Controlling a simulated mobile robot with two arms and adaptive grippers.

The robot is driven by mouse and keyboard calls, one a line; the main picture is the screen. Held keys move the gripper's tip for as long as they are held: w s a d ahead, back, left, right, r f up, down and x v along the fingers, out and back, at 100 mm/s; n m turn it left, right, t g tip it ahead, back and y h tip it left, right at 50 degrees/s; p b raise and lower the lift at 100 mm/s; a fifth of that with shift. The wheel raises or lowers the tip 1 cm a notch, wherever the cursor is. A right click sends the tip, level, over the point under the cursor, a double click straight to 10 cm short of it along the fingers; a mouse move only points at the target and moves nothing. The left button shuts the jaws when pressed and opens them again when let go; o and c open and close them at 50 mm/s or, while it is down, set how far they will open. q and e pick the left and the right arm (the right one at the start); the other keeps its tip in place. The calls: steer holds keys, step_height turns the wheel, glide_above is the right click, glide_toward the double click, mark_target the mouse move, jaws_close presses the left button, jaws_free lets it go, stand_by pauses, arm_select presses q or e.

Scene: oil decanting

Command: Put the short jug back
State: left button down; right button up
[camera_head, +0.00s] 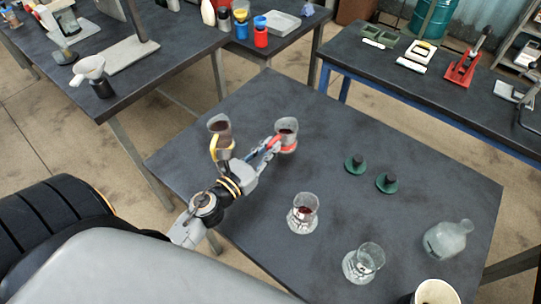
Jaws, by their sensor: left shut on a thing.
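The short jug (287,129), a clear vessel with dark red-brown contents and a red part low on its side, is at the tips of my left gripper (273,146). The gripper is shut on it, apparently by the red handle. The jug looks upright; I cannot tell whether its base touches the dark table (330,160). A second jug (220,127) with a yellow handle and dark contents is left of it, partly behind my arm. My right gripper is not in view.
Two glass vessels (303,213) (365,262) stand at the front of the table, the left one with red liquid. Two green-and-black pieces (354,163) (387,183) lie right of centre. A round flask (448,238) and a cream cup (436,292) are front right. The back centre is clear.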

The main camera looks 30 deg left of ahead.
arm_select(q)
steer(key=f, duration=0.2)
steer(key=f+b, duration=0.1)
steer(key=f, duration=0.1)
steer(key=shift+w+b, duration=0.3)
steer(key=shift+w, duration=0.1)
steer(key=shift+r, duration=0.1)
steer(key=c, duration=1.4)
jaws_free()
steer(key=shift+s, duration=0.15)
